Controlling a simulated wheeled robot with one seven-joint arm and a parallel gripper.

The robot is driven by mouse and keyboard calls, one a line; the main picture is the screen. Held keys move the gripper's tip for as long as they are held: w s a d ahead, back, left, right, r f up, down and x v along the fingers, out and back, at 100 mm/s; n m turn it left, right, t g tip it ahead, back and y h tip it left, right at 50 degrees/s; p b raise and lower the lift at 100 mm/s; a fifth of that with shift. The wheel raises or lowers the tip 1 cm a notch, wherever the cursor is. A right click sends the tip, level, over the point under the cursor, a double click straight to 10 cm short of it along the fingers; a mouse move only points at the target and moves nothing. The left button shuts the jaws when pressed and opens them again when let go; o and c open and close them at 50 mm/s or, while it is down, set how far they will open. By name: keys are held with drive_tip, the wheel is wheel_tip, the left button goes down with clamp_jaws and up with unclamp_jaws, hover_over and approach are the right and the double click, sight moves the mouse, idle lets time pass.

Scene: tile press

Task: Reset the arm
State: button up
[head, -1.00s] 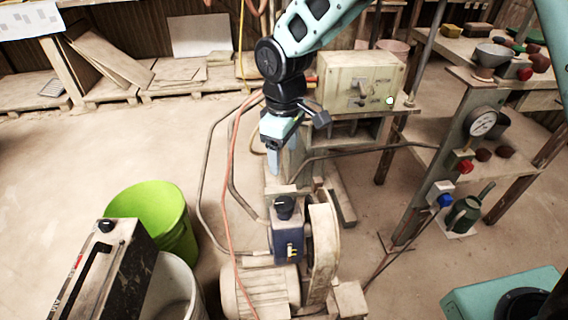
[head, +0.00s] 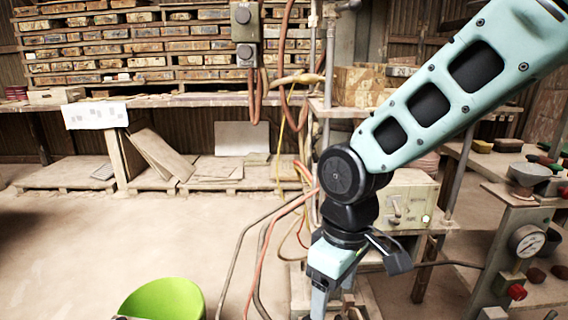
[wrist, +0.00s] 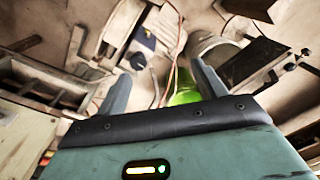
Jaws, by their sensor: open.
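My gripper (head: 322,300) hangs downward from my arm, right of the middle in the head view, with its tips near the bottom edge. In the wrist view my gripper (wrist: 160,88) has its two fingers wide apart with nothing between them. Below and beyond the fingers lie the floor, a dark blue motor unit (wrist: 139,38) and a green bucket (wrist: 186,95). The gripper touches nothing that I can see.
A beige control box (head: 400,205) with a lit green lamp stands behind my arm. A gauge post (head: 527,240) stands at right. The green bucket also shows in the head view (head: 165,298). Loaded shelves (head: 150,45) line the back wall.

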drive_tip(key=s+d+r+m, duration=0.1)
drive_tip(key=s+d, duration=0.2)
drive_tip(key=s, duration=0.4)
drive_tip(key=s+d+r+m, duration=0.1)
drive_tip(key=s+d, duration=0.2)
drive_tip(key=s, duration=0.4)
wheel_tip(320, 180, up, 16)
drive_tip(key=p, duration=1.7)
drive_tip(key=shift+r, duration=0.25)
